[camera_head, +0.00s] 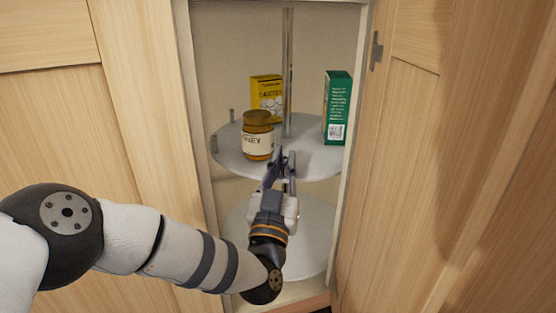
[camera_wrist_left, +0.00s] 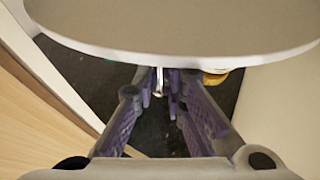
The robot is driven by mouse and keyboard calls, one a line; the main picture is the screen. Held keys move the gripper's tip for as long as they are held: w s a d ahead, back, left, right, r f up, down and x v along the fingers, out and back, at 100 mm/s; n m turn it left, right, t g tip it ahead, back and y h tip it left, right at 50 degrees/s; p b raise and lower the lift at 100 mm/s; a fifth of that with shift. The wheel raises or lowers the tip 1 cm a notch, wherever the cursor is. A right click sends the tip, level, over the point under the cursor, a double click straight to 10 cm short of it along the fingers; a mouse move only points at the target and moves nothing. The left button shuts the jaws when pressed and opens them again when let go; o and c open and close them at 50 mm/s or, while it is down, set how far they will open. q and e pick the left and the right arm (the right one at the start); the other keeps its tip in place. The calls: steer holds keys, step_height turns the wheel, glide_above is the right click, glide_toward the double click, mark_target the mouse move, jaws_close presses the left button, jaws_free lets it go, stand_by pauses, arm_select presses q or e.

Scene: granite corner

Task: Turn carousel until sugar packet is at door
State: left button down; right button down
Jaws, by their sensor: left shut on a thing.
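The carousel's upper round shelf (camera_head: 310,160) stands inside the open corner cabinet, on a central metal post (camera_head: 288,60). On it are an amber jar (camera_head: 257,140) at front left, a yellow box (camera_head: 267,92) behind it and a green box (camera_head: 338,105) at right. I cannot read a sugar label on any of them. My left gripper (camera_head: 281,165) is at the shelf's front rim, shut on a small metal peg. The peg (camera_wrist_left: 158,82) shows between the fingertips in the left wrist view, beside the shelf edge (camera_wrist_left: 180,48). My right gripper is not in view.
A lower round shelf (camera_head: 310,235) sits beneath, with its visible part bare. Short pegs (camera_head: 232,115) stand on the upper rim at left. The cabinet frame (camera_head: 193,120) is close on the left, and an open wooden door (camera_head: 400,150) is on the right.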

mark_target(314, 175)
arm_select(q)
steer(key=d, duration=0.3)
steer(key=shift+d+f, duration=0.1)
steer(key=shift+d, duration=0.05)
steer(key=shift+w+d+b, duration=0.15)
steer(key=shift+d+b, duration=0.1)
steer(key=shift+d, duration=0.5)
steer(key=shift+w+d+b, duration=0.15)
steer(key=shift+d+b, duration=0.05)
steer(key=shift+d, duration=0.5)
steer(key=c, duration=1.7)
jaws_free()
steer(key=shift+o, duration=0.3)
steer(key=shift+s, duration=0.1)
steer(key=v, duration=1.2)
steer(key=shift+d, duration=0.1)
